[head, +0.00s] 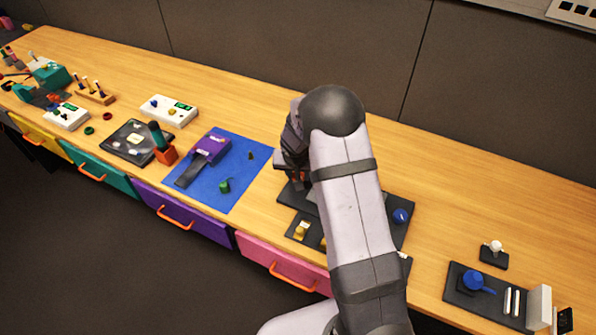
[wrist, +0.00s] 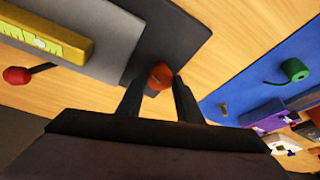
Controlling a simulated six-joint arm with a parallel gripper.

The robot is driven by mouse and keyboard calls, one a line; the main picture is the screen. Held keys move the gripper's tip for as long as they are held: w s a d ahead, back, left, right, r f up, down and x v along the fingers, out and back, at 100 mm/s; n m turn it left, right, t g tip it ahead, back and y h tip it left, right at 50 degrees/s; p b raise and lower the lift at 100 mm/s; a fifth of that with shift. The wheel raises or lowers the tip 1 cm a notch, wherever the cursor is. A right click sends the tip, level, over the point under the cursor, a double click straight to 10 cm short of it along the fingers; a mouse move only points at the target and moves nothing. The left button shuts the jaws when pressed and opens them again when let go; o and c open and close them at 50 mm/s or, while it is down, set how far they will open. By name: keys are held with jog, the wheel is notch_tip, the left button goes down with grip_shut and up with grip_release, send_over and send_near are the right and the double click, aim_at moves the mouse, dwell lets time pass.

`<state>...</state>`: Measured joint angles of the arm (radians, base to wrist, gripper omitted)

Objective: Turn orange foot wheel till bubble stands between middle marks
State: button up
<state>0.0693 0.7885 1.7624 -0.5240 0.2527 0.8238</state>
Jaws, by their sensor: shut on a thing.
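The orange foot wheel (wrist: 160,76) is between the two dark fingers of my gripper (wrist: 157,88) in the wrist view, at the edge of a dark plate (wrist: 190,38). My gripper is shut on it. The yellow level (wrist: 72,46) lies on a grey plate at the upper left of the wrist view. A pale bubble (wrist: 40,43) shows in its yellow-green vial near dark marks. The vial is cut by the picture's edge, so I cannot tell whether the bubble is between the middle marks. In the head view my arm hides most of the panel and the level.
A red knob (wrist: 15,76) on a dark stem is near the level. A blue knob (head: 400,216) and a yellow part (head: 301,230) are on the panel. A blue mat (head: 240,178) with a green roll (head: 224,186) lies to the left. Bare wood lies behind the panel.

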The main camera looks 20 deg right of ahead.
jog(key=n+p, duration=0.1)
jog(key=p, duration=0.2)
jog(key=shift+r+n+y+p, duration=0.3)
jog(key=shift+r+p, duration=0.05)
jog(key=shift+p, duration=0.6)
jog(key=p, duration=0.3)
jog(key=shift+w+r+n+t, duration=0.1)
jog(key=shift+n+t, duration=0.2)
jog(key=shift+n, duration=0.1)
jog(key=p, duration=0.4)
jog(key=shift+d+n+y, duration=0.1)
jog(key=shift+n+y, duration=0.2)
jog(key=shift+f+p, duration=0.2)
jog(key=shift+p, duration=0.65)
jog(key=shift+f, duration=0.1)
jog(key=o, duration=1)
jog(key=shift+o, duration=0.2)
jog(key=shift+f, duration=0.1)
